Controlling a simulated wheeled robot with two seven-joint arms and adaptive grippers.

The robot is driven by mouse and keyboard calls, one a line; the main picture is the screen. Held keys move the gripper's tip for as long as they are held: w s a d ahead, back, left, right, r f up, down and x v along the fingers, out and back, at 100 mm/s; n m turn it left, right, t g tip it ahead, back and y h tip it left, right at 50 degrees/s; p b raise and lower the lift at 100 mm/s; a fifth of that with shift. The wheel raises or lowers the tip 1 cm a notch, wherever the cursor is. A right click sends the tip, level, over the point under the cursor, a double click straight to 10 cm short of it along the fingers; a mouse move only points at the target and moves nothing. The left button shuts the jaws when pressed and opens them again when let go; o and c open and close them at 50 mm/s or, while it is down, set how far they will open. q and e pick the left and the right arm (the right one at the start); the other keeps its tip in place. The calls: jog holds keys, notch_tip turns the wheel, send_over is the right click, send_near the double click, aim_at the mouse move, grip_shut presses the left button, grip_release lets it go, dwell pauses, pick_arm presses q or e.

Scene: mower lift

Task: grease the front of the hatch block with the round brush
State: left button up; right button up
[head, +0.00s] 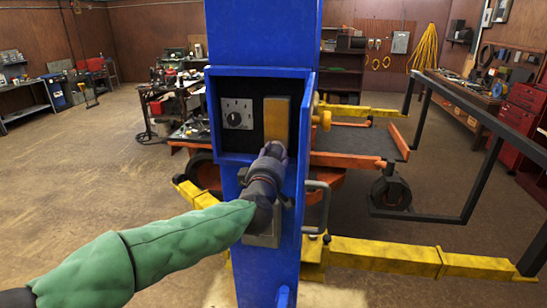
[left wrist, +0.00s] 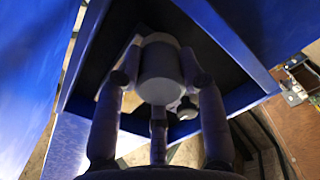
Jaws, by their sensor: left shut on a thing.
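The hatch block (head: 277,118) is a tan, upright block in the open, dark-lined hatch box on the blue post. My left gripper (head: 270,160) is in front of the hatch, just below and overlapping the block's lower end. In the left wrist view its fingers (left wrist: 160,95) are closed around a grey cylindrical thing (left wrist: 161,70), which I take for the round brush. Its far end is hidden, so I cannot tell whether it touches the block. My right gripper is not in view.
A grey plate with a dial (head: 237,114) sits left of the block in the hatch. The hatch's blue side wall (head: 308,110) stands close on the right. A grey handle (head: 318,205) and yellow lift arms (head: 385,255) are around the post.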

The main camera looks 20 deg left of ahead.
pick_arm(q)
jog(key=shift+s+r+p, duration=0.15)
jog(key=shift+r+p, duration=1.45)
jog(key=shift+r, duration=0.35)
jog(key=shift+f+b, duration=2)
jog(key=shift+f, duration=0.15)
jog(key=shift+a, duration=0.15)
jog(key=shift+r+p, duration=1.85)
jog(key=shift+r, duration=0.3)
jog(key=shift+f+b, duration=1.95)
jog(key=shift+f, duration=0.2)
jog(key=shift+r, duration=0.1)
